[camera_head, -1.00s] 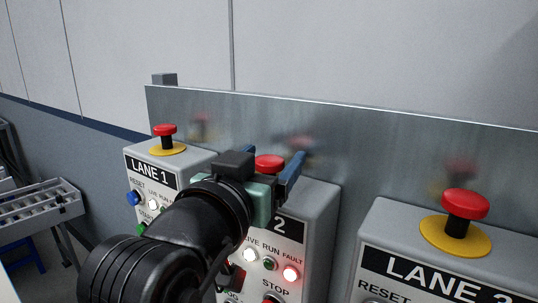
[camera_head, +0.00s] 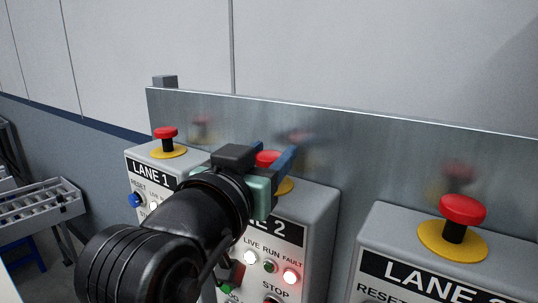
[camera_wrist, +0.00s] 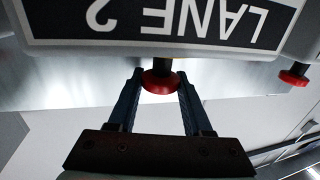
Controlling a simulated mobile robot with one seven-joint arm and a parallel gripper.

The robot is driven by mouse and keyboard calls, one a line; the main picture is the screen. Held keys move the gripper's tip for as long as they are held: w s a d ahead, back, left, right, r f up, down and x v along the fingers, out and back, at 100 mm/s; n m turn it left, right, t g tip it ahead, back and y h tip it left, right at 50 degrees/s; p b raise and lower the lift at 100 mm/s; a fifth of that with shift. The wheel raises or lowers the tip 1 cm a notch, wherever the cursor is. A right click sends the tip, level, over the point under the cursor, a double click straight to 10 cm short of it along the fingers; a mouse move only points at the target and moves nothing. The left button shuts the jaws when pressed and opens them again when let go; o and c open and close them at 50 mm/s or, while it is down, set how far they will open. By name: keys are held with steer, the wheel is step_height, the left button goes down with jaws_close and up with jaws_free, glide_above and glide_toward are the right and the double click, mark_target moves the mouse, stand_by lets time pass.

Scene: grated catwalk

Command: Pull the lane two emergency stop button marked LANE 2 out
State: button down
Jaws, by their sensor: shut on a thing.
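The LANE 2 emergency stop button has a red mushroom cap (camera_head: 268,158) on top of the grey LANE 2 box (camera_head: 318,205). Part of its yellow base disc (camera_head: 286,186) shows to the right of my gripper. My gripper (camera_head: 274,153) is shut on the cap, with one blue finger on each side. In the wrist view the red cap (camera_wrist: 160,82) sits between the two fingers (camera_wrist: 160,75), upside down, with a short dark stem between cap and box. The LANE 2 label (camera_wrist: 165,20) is inverted there. My wrist covers the left part of the box in the head view.
The LANE 1 box (camera_head: 150,168) with its red button (camera_head: 165,132) stands left. The LANE 3 box (camera_head: 400,225) with its red button (camera_head: 462,209) stands right. A metal panel (camera_head: 390,140) rises close behind. A red fault lamp (camera_head: 290,276) glows on the LANE 2 front.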

steer(key=c, duration=0.8)
jaws_free()
steer(key=shift+r, duration=0.35)
steer(key=o, duration=0.5)
steer(key=shift+f, duration=0.1)
steer(key=b+v, duration=0.4)
steer(key=v, duration=0.9)
steer(key=shift+f, duration=0.1)
